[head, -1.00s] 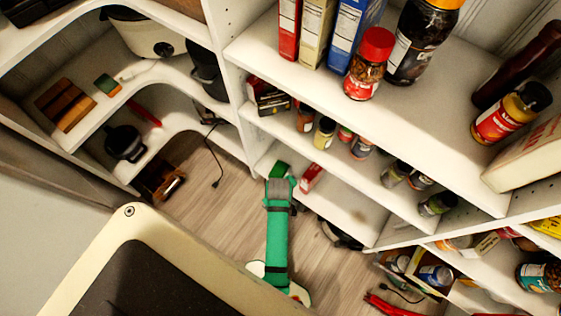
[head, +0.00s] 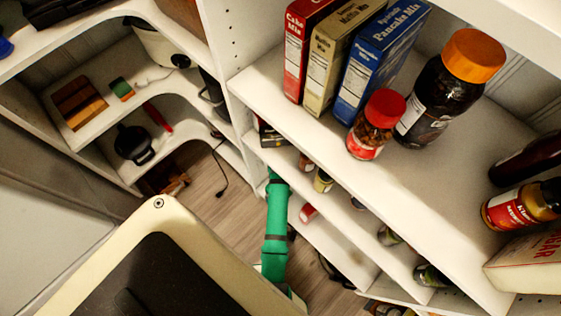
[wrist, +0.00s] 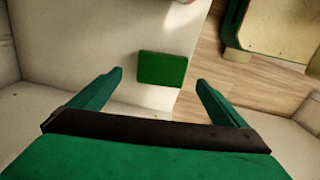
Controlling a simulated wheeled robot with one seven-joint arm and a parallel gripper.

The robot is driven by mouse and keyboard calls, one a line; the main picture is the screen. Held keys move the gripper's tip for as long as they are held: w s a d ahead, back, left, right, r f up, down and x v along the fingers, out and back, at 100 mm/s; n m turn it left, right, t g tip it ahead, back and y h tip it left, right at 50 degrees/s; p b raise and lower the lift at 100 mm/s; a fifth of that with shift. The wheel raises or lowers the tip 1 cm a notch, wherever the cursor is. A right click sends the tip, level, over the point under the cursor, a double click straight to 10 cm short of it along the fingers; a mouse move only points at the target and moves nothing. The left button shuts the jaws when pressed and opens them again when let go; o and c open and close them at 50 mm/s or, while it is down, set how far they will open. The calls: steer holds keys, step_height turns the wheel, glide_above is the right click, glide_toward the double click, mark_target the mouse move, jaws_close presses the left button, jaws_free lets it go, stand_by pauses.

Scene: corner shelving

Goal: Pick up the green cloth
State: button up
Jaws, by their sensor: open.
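The green cloth (wrist: 162,67) is a small flat green rectangle on a pale shelf board in the wrist view, near the board's edge. My gripper (wrist: 160,78) is open, with one green finger on each side of the cloth in the picture. The fingers look apart from it; how far above it they are I cannot tell. In the head view my green arm reaches down to the lower shelves, and its fingers are hidden there. I cannot make out this cloth in the head view.
Upper shelf boards (head: 290,110) overhang my arm, with boxes (head: 380,60) and jars (head: 375,125) on top. Small jars (head: 322,180) stand below. A green-and-brown block (head: 122,89) lies on the left shelf. Wood floor (head: 205,190) is open between the shelves.

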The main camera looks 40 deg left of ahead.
steer(key=f, duration=0.3)
steer(key=shift+s+d+f, duration=0.2)
steer(key=shift+f, duration=0.1)
steer(key=shift+a+f, duration=0.1)
steer(key=shift+f, duration=0.4)
steer(key=c, duration=1.1)
steer(key=shift+w+r, duration=0.1)
steer(key=shift+r, duration=0.55)
steer(key=s+d+r, duration=0.2)
steer(key=s+r, duration=0.2)
steer(key=s+d+r, duration=0.2)
steer(key=s+r, duration=0.1)
steer(key=s, duration=0.1)
steer(key=s+d+r, duration=0.2)
steer(key=s+r, duration=0.2)
steer(key=shift+s+r, duration=0.35)
steer(key=shift+s, duration=0.05)
